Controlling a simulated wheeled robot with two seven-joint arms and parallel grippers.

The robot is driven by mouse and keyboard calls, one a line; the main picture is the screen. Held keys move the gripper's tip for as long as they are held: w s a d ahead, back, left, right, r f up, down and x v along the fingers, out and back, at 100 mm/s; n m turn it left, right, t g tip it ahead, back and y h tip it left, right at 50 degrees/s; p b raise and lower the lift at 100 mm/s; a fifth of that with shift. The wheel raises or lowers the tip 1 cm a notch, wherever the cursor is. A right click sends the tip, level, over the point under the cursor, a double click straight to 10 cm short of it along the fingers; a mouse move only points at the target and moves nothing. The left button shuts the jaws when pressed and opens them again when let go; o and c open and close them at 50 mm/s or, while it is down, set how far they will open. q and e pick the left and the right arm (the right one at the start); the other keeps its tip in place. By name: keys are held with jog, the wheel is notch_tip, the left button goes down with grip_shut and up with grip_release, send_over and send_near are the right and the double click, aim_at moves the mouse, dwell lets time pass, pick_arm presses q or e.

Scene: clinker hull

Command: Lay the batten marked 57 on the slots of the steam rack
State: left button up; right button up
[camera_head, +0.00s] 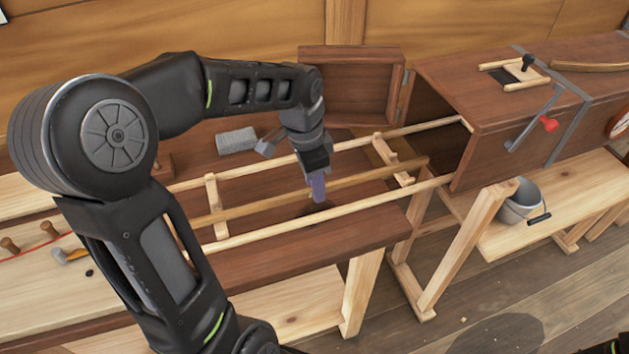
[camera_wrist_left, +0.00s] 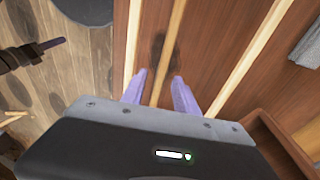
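The steam rack has two pale long rails (camera_head: 350,205) and short crosspieces (camera_head: 216,205). A darker batten (camera_head: 255,207) lies lengthwise between the rails, over the crosspieces; no number is legible on it. I cannot tell whether it sits in the slots. My left gripper (camera_head: 318,187) points down over the batten's middle. In the left wrist view its two purple fingers (camera_wrist_left: 160,78) stand apart on either side of the batten (camera_wrist_left: 174,25), with gaps, so it is open. My right gripper (camera_wrist_left: 55,43) shows at the left of that view, its opening unclear.
A brown steam box (camera_head: 480,100) stands at the right, its door (camera_head: 350,88) swung open. A metal bucket (camera_head: 520,203) stands on a low bench beneath. A mallet (camera_head: 72,256) lies at the left.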

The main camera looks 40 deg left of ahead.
pick_arm(q)
jog(key=r, duration=0.7)
jog(key=shift+s+a+r+b, duration=0.25)
jog(key=shift+s+r+b, duration=0.1)
jog(key=shift+r, duration=0.05)
jog(key=shift+c, duration=0.5)
dwell(0.4)
